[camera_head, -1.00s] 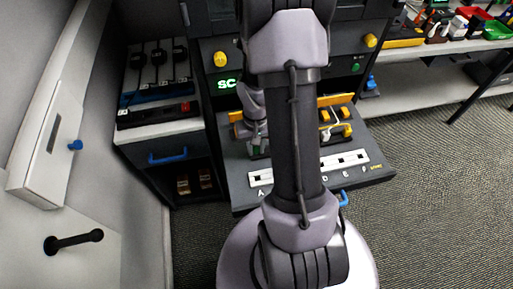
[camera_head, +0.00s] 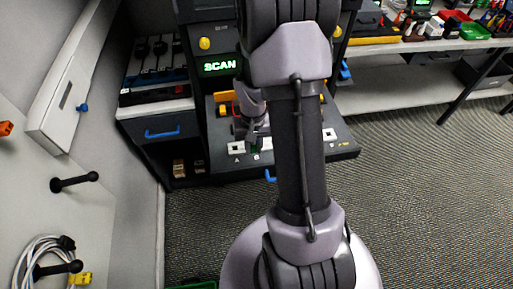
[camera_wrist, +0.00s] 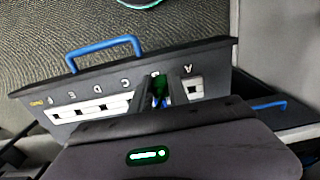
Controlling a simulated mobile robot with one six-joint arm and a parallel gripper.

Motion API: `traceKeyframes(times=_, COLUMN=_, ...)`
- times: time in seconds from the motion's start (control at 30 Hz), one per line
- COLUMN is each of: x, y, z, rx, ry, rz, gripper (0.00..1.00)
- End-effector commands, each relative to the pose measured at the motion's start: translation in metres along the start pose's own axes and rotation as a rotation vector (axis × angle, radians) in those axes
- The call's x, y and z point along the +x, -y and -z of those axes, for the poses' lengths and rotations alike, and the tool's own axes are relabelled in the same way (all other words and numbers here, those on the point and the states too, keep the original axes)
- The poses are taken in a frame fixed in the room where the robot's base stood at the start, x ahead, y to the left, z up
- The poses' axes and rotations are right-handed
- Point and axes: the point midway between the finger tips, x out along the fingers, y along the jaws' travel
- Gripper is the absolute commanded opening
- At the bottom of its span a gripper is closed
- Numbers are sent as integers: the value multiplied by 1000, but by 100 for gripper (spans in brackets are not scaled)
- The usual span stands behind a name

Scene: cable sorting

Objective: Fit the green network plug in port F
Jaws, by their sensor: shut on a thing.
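My gripper (camera_head: 254,138) is shut on the green network plug (camera_head: 256,147), of which only a little shows between the fingers. In the wrist view my gripper (camera_wrist: 161,92) and the green plug (camera_wrist: 160,88) are over the white port strip, around the hidden letter B, between A and C. Port F (camera_wrist: 57,117) is at the other end of the strip, by the yellow lettering, and is well apart from the plug. In the head view my arm hides the middle of the strip. I cannot tell whether the plug touches the strip.
The strip lies on a dark shelf (camera_wrist: 215,58) with a blue handle (camera_wrist: 103,46). A lit SCAN display (camera_head: 220,66) is behind the shelf. A blue-handled drawer cabinet (camera_head: 160,148) stands left. Open carpet (camera_head: 430,180) lies to the right.

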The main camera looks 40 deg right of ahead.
Motion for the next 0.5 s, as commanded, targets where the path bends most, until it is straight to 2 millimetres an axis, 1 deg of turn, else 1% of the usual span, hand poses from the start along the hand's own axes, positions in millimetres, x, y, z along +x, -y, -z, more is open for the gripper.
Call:
traceKeyframes(times=0.17, x=-6, y=2, z=1, rx=-1, ry=-1, rz=0, gripper=0)
traceKeyframes(times=0.5, x=-31, y=1, z=1, rx=-1, ry=0, rz=0, gripper=0)
